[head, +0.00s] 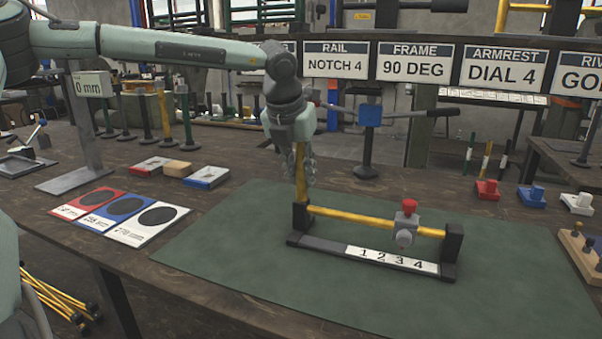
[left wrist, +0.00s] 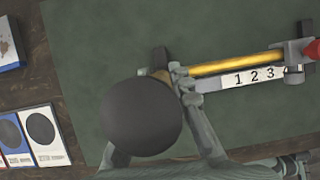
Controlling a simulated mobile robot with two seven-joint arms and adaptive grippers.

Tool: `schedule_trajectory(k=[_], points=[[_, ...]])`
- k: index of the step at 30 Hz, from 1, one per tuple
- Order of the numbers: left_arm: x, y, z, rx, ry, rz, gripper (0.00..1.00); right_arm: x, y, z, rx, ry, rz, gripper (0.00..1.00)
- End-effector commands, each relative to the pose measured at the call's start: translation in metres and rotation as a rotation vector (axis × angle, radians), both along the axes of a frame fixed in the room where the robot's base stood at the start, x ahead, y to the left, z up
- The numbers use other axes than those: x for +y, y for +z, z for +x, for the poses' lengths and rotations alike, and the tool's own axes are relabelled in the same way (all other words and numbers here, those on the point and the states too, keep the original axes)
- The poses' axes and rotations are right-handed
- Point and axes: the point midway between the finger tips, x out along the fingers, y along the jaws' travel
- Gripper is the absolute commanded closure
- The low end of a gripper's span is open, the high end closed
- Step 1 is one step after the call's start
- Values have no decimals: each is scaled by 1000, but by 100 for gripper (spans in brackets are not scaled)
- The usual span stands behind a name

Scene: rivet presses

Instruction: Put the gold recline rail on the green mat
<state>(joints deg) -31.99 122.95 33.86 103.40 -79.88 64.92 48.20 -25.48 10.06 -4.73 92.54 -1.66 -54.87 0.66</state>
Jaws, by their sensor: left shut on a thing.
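The gold recline rail (head: 350,216) is a horizontal gold tube between black end blocks, on a dark base marked 1 to 4. It lies over the green mat (head: 230,255); I cannot tell whether it is slightly raised. A grey clamp with a red knob (head: 406,207) sits on it near the 3. My left gripper (head: 304,168) points down, shut on an upright gold bar (head: 300,160) at the rail's left end. In the left wrist view, the rail (left wrist: 235,64) runs right from the gripper, and a dark round disc (left wrist: 140,117) hides part of the grip. My right gripper is not in view.
Red, blue and white cards (head: 118,212) lie left of the mat. Small blocks (head: 178,168) sit behind them. A blue-headed press with a long lever (head: 370,115) stands behind the mat. A wooden block with pegs (head: 580,250) is at the right. The mat's front is clear.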

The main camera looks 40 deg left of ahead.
Motion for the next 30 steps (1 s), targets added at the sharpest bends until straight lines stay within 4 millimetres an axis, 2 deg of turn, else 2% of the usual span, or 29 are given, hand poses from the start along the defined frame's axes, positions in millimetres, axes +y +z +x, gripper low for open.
schedule_trajectory(k=[3, 4, 9, 20, 22, 24, 30], points=[[0, 1, 1, -4, 0, -1, 100, 1, 3, 2, -4, -1, 2, 60], [0, -1, 0, 0, 0, 0, 79, 1, 4, 3, -6, -2, 3, 60], [0, 0, 0, 0, 0, 0, 59, 2, 6, 3, -6, -4, 4, 60], [0, 1, 0, 0, 0, 0, 59, 1, 6, 1, -4, -5, 3, 60], [0, 4, 0, 0, 0, 0, 59, -2, -3, -3, 4, 0, -2, 60], [-1, 13, -3, -5, 0, 1, 59, -2, -6, -4, 7, -1, -1, 60], [-4, 56, -21, -6, -1, 2, 59, 2, 12, 9, -16, -13, 11, 60]])
